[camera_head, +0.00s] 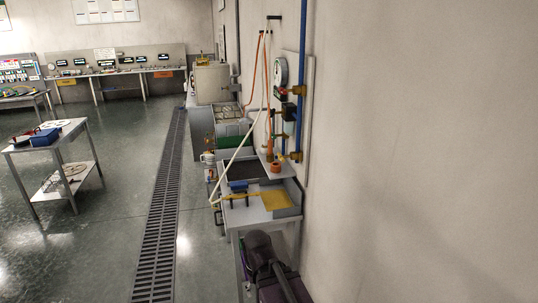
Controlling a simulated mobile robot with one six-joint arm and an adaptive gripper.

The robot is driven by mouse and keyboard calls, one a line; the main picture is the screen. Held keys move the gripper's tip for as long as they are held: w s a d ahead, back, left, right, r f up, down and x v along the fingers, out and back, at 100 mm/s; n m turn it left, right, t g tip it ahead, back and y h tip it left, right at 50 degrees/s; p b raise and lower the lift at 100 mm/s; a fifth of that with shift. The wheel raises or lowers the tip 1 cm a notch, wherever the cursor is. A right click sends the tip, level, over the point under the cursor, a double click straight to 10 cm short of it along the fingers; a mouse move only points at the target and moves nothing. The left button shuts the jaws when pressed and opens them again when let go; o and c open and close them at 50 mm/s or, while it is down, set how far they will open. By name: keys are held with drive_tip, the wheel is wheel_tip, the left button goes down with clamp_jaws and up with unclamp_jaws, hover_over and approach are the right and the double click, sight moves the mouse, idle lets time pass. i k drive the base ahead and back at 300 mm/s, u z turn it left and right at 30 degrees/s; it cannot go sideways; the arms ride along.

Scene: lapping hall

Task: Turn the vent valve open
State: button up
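A wall panel (309,110) on the right wall carries a blue pipe (302,60), a round white-faced gauge (280,70) and brass fittings. One brass fitting (298,90) sits high on the pipe beside a dark block (289,111); another brass fitting (296,156) sits lower. I cannot tell which of these is the vent valve, or whether it is open or closed. Part of my own dark arm shows at the bottom centre, well below and in front of the panel. My gripper is not visible.
Orange and white hoses (241,150) hang by the wall. A cart (22,150) stands left. The floor around the drain grate (160,230) is clear.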

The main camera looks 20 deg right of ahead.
sight(281, 157)
drive_tip(key=z, duration=0.1)
drive_tip(key=i, duration=1.25)
drive_tip(key=z, duration=0.55)
